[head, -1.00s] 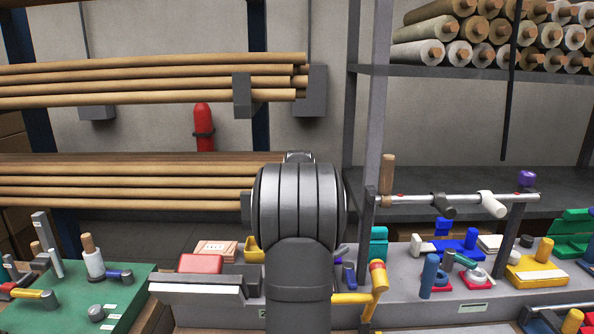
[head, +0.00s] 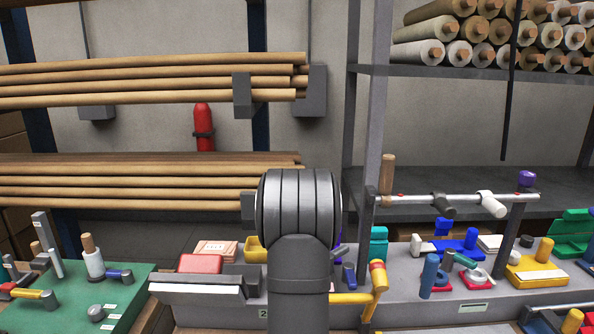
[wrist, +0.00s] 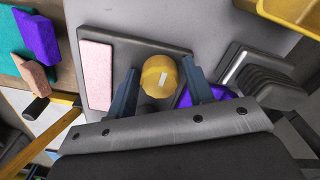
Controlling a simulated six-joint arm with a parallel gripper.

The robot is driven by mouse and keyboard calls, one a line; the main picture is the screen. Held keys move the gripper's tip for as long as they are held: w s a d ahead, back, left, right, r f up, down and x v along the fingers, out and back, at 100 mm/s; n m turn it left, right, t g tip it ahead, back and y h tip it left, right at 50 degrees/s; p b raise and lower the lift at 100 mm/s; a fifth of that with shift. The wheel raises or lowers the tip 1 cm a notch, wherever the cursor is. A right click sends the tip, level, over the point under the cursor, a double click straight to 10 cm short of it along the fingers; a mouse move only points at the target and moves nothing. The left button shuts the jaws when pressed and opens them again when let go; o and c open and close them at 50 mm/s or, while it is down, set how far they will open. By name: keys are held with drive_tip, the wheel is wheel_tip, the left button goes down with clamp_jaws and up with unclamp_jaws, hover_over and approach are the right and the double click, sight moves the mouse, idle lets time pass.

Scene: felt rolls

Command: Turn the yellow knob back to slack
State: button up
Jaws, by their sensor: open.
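The yellow knob (wrist: 158,82) shows in the wrist view as a round cap with a pale mark on top. It sits on a dark grey plate (wrist: 172,42) beside a pink pad (wrist: 96,75). My gripper (wrist: 160,68) is open, with one blue-grey finger on each side of the knob. A gap shows between the knob and each finger, narrower on the left; I cannot tell whether either touches. In the head view my own arm hides the knob and the fingers.
A purple part (wrist: 184,97) lies close by the right finger. A ribbed dark grey block (wrist: 262,80) and a yellow bin (wrist: 290,12) stand to the right. A yellow bar (head: 350,298) with an upright handle is right of my arm. A green mat (head: 75,310) with tools lies left.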

drive_tip(key=c, duration=1)
drive_tip(key=shift+o, duration=0.2)
drive_tip(key=n, duration=0.9)
drive_tip(key=n, duration=0.4)
drive_tip(key=shift+f, duration=0.1)
drive_tip(key=n, duration=0.4)
drive_tip(key=shift+n, duration=0.4)
